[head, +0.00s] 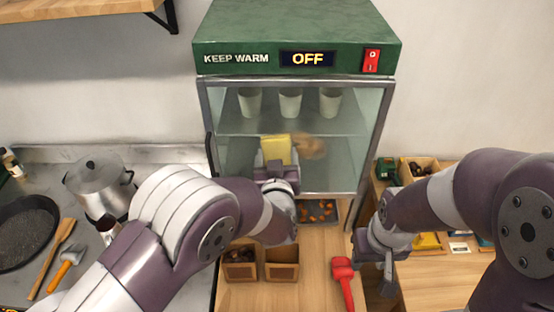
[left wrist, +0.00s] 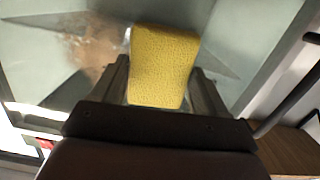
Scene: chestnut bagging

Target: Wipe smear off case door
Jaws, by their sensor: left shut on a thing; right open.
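The warming case (head: 297,42) stands at the back with a green top marked KEEP WARM and a display reading OFF. Its glass door (head: 237,150) faces me and appears closed. A brown smear (head: 311,146) is on the glass; it also shows in the left wrist view (left wrist: 95,50). My left gripper (head: 277,163) is shut on a yellow sponge (head: 276,149), just left of the smear in the head view. In the left wrist view the sponge (left wrist: 160,65) sits between the fingers, at or very near the glass. My right gripper (head: 378,268) is open and empty at the lower right.
Several white cups (head: 290,102) stand on a shelf inside the case. Below are a tray of chestnuts (head: 317,212), small wooden boxes (head: 281,263) and a red-handled tool (head: 343,280). A pot (head: 98,185) and a pan (head: 28,232) are on the left counter.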

